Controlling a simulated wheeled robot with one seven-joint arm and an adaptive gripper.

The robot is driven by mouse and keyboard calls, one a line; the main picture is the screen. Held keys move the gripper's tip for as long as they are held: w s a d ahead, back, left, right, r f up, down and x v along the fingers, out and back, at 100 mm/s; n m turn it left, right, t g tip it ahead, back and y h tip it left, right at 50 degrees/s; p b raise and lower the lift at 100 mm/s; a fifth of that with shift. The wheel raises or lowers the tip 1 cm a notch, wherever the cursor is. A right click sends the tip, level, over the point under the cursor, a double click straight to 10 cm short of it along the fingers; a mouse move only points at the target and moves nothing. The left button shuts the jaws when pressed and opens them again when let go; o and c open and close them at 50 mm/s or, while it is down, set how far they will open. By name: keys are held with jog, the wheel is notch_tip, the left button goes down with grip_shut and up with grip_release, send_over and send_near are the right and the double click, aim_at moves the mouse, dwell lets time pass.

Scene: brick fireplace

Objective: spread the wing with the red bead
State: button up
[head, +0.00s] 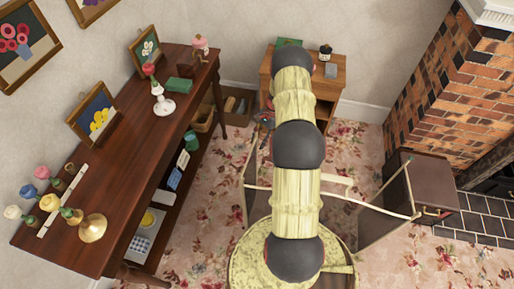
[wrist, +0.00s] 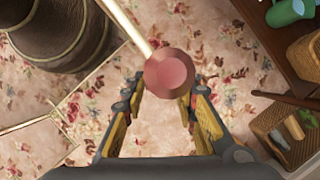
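A folding screen with thin cream rails and dark see-through wings stands on the floor in the head view. Its right wing (head: 385,222) juts out to the right of my arm, and the left wing (head: 251,165) shows edge-on beside my arm. The red bead (wrist: 170,73) sits at the end of a cream rod (wrist: 128,28) in the wrist view. My gripper (wrist: 162,88) is open, with its two fingers apart. The bead appears by the fingertips and overlaps the right one; contact cannot be told. In the head view my arm hides the gripper and part of the screen.
A long brown table (head: 125,165) with vases and pictures stands at the left. A small wooden stand (head: 335,92) is at the back. A brown cabinet (head: 425,180) and brick fireplace (head: 455,85) are at the right. Wicker baskets (wrist: 285,135) lie right of the gripper. Flowered carpet is open between.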

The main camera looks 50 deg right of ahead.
jog(key=x, duration=0.3)
jog(key=shift+f+b, duration=0.1)
jog(key=shift+b, duration=0.2)
jog(key=shift+c, duration=1.3)
jog(key=c, duration=0.4)
jog(key=shift+a, duration=0.1)
grip_shut()
